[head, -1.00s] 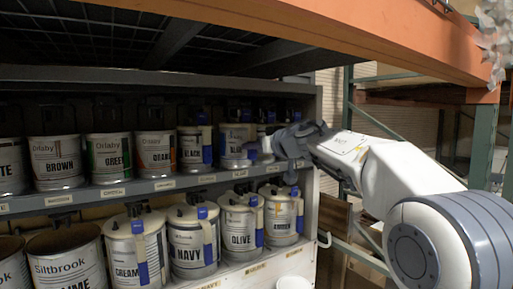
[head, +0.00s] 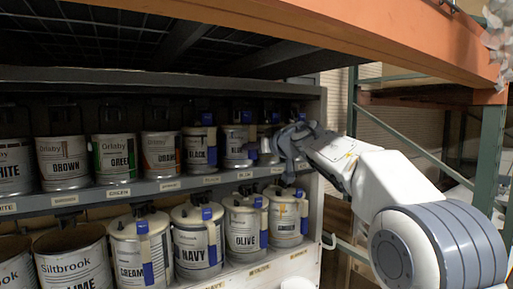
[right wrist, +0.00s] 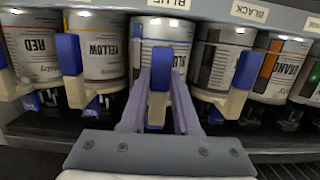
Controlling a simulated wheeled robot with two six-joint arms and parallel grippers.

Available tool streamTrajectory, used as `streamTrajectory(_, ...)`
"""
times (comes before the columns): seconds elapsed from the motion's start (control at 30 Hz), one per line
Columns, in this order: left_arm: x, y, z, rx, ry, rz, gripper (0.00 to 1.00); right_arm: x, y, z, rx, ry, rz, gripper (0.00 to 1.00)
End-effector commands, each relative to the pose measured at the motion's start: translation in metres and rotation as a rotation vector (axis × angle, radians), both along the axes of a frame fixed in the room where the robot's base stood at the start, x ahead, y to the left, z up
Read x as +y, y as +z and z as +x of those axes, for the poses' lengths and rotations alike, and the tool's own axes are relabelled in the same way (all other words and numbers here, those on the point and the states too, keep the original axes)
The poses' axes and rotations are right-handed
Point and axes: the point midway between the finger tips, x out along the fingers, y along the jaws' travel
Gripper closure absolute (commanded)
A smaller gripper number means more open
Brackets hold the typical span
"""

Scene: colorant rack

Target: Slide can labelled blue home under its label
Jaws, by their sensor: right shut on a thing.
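The blue can (head: 237,146) stands on the upper shelf, its front lettering partly readable. In the head view the right gripper (head: 268,147) reaches in from the right. My left gripper is not in view.
The black can (head: 198,148) stands left of the blue can and the yellow can (right wrist: 97,45) on its other side, with narrow gaps. The red can (right wrist: 37,45) is beyond yellow. Below, the lower shelf holds several cans, including olive (head: 243,225). An orange beam (head: 330,35) runs overhead.

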Motion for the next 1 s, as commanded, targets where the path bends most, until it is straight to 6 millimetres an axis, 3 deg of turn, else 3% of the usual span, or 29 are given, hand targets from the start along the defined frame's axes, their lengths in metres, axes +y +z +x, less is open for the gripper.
streamTrajectory(1.0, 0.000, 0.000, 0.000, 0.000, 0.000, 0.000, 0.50, 0.010, 0.001, 0.015, -0.008, -0.003, 0.006, 1.00)
